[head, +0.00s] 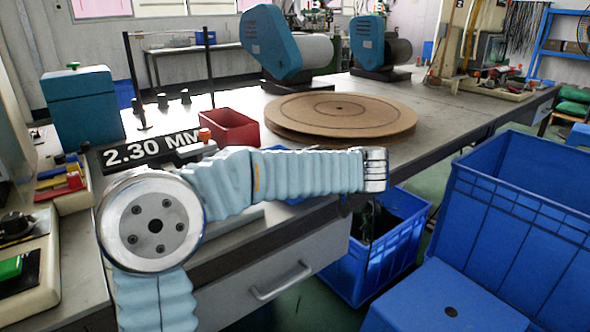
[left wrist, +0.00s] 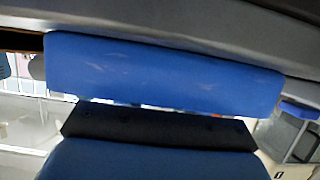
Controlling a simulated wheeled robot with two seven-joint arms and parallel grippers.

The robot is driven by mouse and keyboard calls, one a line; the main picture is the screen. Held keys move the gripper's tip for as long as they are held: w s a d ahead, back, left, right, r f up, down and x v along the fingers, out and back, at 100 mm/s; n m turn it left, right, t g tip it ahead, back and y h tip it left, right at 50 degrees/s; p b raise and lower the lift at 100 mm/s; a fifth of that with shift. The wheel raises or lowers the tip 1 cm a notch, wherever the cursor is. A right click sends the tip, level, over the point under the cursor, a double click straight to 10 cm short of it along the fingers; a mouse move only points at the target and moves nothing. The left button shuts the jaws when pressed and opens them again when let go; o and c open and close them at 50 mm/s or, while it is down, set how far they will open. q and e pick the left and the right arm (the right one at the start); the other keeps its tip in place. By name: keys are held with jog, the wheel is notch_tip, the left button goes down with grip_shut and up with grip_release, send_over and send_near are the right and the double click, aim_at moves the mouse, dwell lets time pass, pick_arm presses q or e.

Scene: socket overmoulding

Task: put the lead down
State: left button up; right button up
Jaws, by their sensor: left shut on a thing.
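My left arm comes in from the lower left in the head view, and its silver wrist end is above the blue crate beside the bench. Just below that wrist, the dark left gripper (head: 369,205) shows only in small part. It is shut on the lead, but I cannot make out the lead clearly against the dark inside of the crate. No fingertips or lead can be told in the left wrist view, where a scratched blue panel (left wrist: 165,75) and a dark bar (left wrist: 155,128) fill the middle. My right gripper is not in view.
A blue crate (head: 400,245) stands below my wrist. A larger blue crate (head: 520,195) and a blue surface (head: 430,300) are at right.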

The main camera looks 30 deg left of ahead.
pick_arm(q)
jog(key=shift+f+b, duration=0.25)
jog(key=shift+b, duration=0.05)
jog(key=o, duration=1.1)
jog(key=shift+r, duration=0.1)
jog(key=shift+r, duration=0.1)
jog(key=shift+r+p, duration=0.25)
jog(key=shift+p, duration=0.3)
jog(key=v, duration=1.2)
jog(key=shift+s+f+b, duration=0.1)
jog(key=shift+f+b, duration=0.1)
jog(key=shift+b, duration=0.2)
